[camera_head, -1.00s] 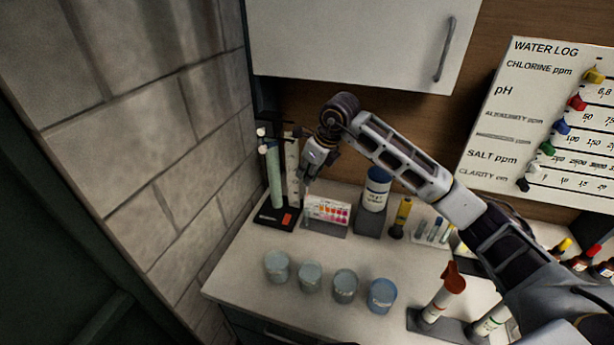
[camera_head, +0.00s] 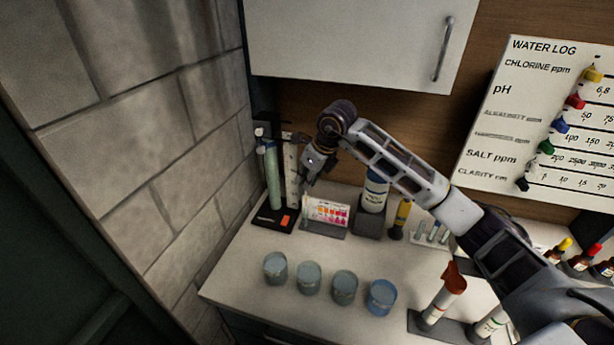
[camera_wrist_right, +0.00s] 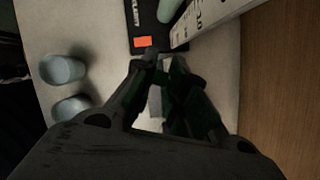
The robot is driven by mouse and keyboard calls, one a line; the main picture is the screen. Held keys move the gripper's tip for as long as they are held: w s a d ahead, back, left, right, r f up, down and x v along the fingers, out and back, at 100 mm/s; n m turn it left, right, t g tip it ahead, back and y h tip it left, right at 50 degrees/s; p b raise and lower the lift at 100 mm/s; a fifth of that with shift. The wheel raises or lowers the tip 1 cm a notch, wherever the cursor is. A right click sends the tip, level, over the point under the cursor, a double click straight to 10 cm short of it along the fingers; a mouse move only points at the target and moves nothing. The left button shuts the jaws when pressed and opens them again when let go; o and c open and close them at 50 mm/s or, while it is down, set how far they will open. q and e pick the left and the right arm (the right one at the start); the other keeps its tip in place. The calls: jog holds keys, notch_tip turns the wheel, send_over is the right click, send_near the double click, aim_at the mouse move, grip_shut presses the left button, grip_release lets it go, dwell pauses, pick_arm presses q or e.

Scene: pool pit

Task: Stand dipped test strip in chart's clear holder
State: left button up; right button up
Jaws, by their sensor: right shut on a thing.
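The colour chart (camera_head: 328,211) stands on a grey base on the counter, with pink, red and yellow patches facing me. My right gripper (camera_head: 306,184) is just above the chart's left end, pointing down. In the right wrist view its fingertips (camera_wrist_right: 163,62) are close together. They are shut on a thin thing, taken as the test strip, which is too small and dark to make out clearly. The clear holder cannot be told apart from the chart's left edge. Whether the strip touches the holder cannot be seen. My left gripper is out of view.
A black stand with a green tube (camera_head: 273,175) and a white scale (camera_head: 292,170) rises close left of the gripper. A blue-and-white bottle (camera_head: 375,190) stands right of the chart. Several cups (camera_head: 308,278) line the counter front; bare counter lies between.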

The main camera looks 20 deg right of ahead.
aim_at(306, 201)
jog(key=shift+f+b, duration=0.35)
jog(key=shift+f, duration=0.7)
jog(key=shift+f+b, duration=0.95)
jog(key=shift+f, duration=0.25)
dwell(0.4)
jog(key=f, duration=0.1)
jog(key=f+b, duration=0.2)
jog(key=shift+s+a+f, duration=0.1)
jog(key=shift+s+a, duration=0.2)
jog(key=shift+a, duration=0.1)
jog(key=shift+w+d+f, duration=0.25)
jog(key=shift+d+f, duration=0.05)
jog(key=shift+d, duration=0.15)
grip_shut()
jog(key=shift+b, duration=0.35)
jog(key=shift+s+a, duration=0.1)
jog(key=shift+a, duration=0.1)
